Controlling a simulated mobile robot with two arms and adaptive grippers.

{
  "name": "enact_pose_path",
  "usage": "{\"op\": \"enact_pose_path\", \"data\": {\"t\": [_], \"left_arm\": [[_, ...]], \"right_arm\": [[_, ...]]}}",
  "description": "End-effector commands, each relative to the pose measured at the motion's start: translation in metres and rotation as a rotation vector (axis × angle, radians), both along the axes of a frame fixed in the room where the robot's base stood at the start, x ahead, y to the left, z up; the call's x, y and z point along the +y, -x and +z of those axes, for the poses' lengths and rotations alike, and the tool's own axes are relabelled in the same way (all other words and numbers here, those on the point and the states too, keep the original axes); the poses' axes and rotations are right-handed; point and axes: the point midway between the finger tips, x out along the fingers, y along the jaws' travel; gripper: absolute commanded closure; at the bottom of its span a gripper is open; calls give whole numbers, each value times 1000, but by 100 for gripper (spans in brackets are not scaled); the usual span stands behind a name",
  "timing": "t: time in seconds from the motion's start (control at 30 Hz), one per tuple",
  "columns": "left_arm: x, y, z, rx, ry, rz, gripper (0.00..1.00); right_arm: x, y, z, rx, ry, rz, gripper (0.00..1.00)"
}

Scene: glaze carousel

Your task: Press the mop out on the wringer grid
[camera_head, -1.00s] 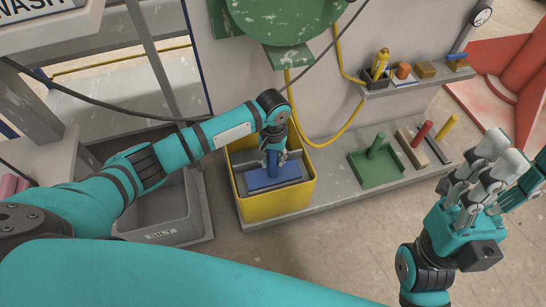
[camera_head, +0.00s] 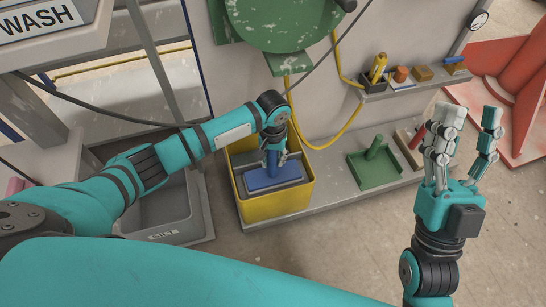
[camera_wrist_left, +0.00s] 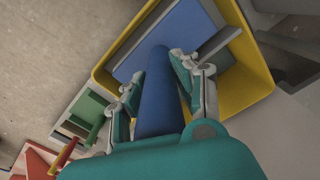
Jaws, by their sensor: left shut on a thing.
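The mop has a blue handle (camera_wrist_left: 160,95) and a flat blue head (camera_head: 268,179). Its head is inside the yellow bucket (camera_head: 278,207). My left gripper (camera_head: 275,157) is shut on the handle, above the head; its fingers (camera_wrist_left: 155,85) lie either side of the handle in the left wrist view. A grey piece (camera_wrist_left: 218,45), perhaps part of the wringer grid, shows beside the head. The head hides most of what is under it, so I cannot tell if it touches the grid. My right gripper (camera_head: 464,125) is open and empty, at the right, fingers up.
A green tray (camera_head: 375,170) with an upright handle stands right of the bucket on the low ledge. A grey bin (camera_head: 170,215) stands to its left. A shelf (camera_head: 415,82) with small items and a green wheel (camera_head: 285,22) are behind. The floor at front right is clear.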

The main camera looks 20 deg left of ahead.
Motion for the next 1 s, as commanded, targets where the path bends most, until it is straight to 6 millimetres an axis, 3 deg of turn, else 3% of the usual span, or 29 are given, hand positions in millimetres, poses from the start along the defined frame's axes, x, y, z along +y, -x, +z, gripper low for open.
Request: {"op": "enact_pose_path", "data": {"t": [0.5,1.0], "left_arm": [[0,0,13,-1,1,0,100],[0,-1,23,-1,1,0,100]], "right_arm": [[5,-39,-32,294,88,-17,60],[4,-62,-77,581,168,-32,60]]}}
